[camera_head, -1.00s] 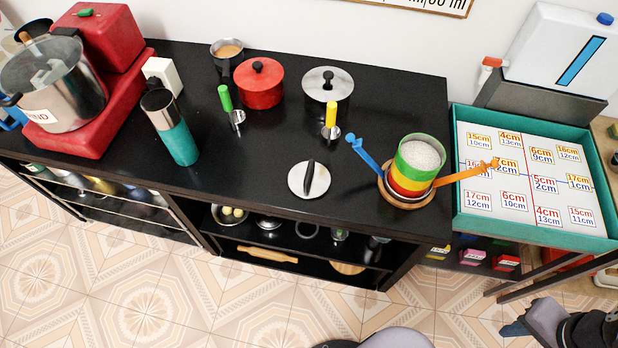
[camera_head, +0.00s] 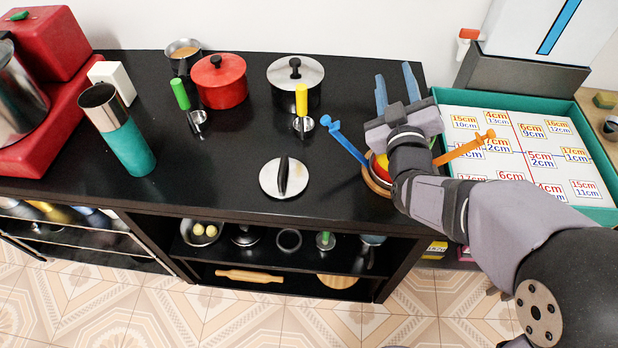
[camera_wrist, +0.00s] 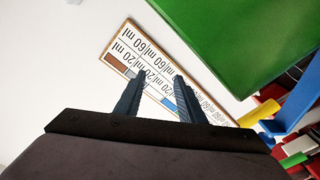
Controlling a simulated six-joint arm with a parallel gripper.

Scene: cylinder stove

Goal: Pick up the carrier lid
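A loose round silver lid with a black upright handle (camera_head: 283,178) lies flat near the front of the black counter in the head view. I take it to be the carrier lid. My gripper (camera_head: 396,84) is to its right and raised, with its fingers pointing toward the back wall. The two dark fingers stand apart with nothing between them, as the wrist view also shows (camera_wrist: 158,85). The lid does not show in the wrist view. My arm hides most of the striped cup (camera_head: 380,164) on the round wooden base.
A blue stick (camera_head: 343,141) and an orange stick (camera_head: 465,147) angle out beside the cup. A red pot (camera_head: 218,82), a silver-lidded pot (camera_head: 296,75) and two scoops stand farther back. A teal flask (camera_head: 122,135) is at left. The counter around the lid is clear.

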